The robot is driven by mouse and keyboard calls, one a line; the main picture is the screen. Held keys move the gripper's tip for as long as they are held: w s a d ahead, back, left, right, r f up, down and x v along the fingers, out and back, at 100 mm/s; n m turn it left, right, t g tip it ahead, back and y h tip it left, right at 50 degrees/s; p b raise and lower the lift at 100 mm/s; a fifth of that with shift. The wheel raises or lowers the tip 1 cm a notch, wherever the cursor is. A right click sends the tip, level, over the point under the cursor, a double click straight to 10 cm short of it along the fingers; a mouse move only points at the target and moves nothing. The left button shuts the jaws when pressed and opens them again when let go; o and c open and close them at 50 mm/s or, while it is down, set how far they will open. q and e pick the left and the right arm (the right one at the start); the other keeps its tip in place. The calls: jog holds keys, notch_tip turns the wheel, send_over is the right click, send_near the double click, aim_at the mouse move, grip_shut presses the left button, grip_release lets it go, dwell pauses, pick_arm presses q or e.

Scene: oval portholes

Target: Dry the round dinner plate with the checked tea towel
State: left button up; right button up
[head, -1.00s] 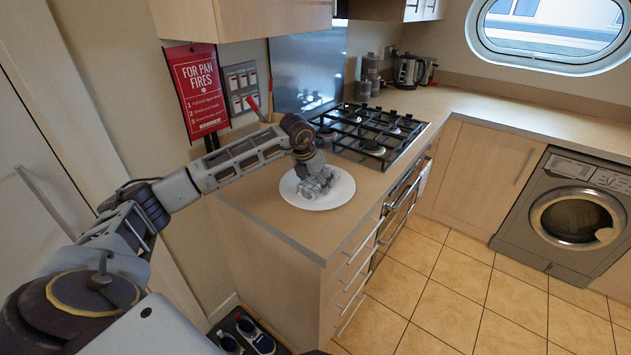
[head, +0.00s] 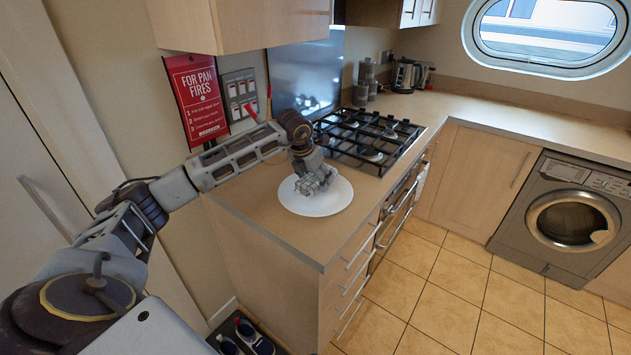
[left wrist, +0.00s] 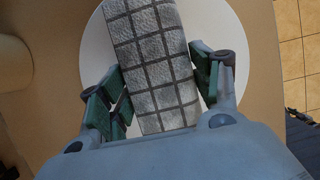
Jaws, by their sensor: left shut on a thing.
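The round white dinner plate (head: 318,205) lies flat on the worktop near its front edge, and it also shows in the left wrist view (left wrist: 232,35). My left gripper (head: 316,186) is over the plate, pointing down. In the left wrist view my left gripper (left wrist: 160,95) is shut on the grey checked tea towel (left wrist: 150,50), which lies between its green-padded fingers. The towel covers the middle of the plate in that view; whether it touches the plate is hard to tell. In the head view the gripper hides most of the towel. My right gripper is not in view.
A black gas hob (head: 368,138) is just behind the plate. A wall cupboard (head: 240,22) hangs above the worktop. A kettle (head: 405,75) stands at the back corner. The worktop (head: 262,210) around the plate is clear.

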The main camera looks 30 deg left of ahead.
pick_arm(q)
jog(key=shift+a+r+p, duration=0.2)
jog(key=shift+r+p, duration=1)
jog(key=shift+r, duration=1.15)
